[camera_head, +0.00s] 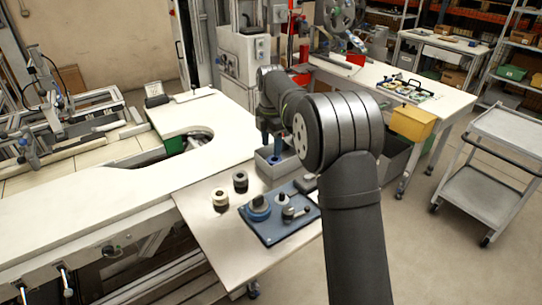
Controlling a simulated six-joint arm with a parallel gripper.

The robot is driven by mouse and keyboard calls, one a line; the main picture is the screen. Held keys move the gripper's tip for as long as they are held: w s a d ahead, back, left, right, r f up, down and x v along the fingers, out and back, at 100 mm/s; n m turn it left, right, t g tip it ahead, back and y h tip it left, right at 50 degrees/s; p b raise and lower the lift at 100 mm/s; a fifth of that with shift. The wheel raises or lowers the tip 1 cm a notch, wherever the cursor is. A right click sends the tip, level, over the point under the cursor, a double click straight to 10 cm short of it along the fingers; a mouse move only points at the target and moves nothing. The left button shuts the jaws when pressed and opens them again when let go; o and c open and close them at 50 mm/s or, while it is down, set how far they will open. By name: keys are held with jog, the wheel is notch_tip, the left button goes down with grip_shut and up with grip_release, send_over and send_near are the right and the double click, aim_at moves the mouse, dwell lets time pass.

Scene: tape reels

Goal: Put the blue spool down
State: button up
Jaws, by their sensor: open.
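My arm reaches from the bottom right over the worktable. My gripper (269,140) points down at the grey open box (281,172) and is open. A small blue spool (275,157) shows just below the fingers, at the box. I cannot tell whether it touches the fingers or what it rests on, as it is small and partly hidden. A blue board (273,230) lies in front of the box and carries a round blue-grey part (258,208) and a small device with a knob (288,212).
The white tabletop (110,215) farther left is mostly clear. A yellow bin (412,124) hangs on the table at right, and a grey cart (495,165) stands beyond.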

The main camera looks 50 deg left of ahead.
aim_at(271, 160)
notch_tip(271, 160, up, 6)
jog(key=shift+f, duration=0.15)
dwell(0.3)
jog(key=shift+f, duration=4.25)
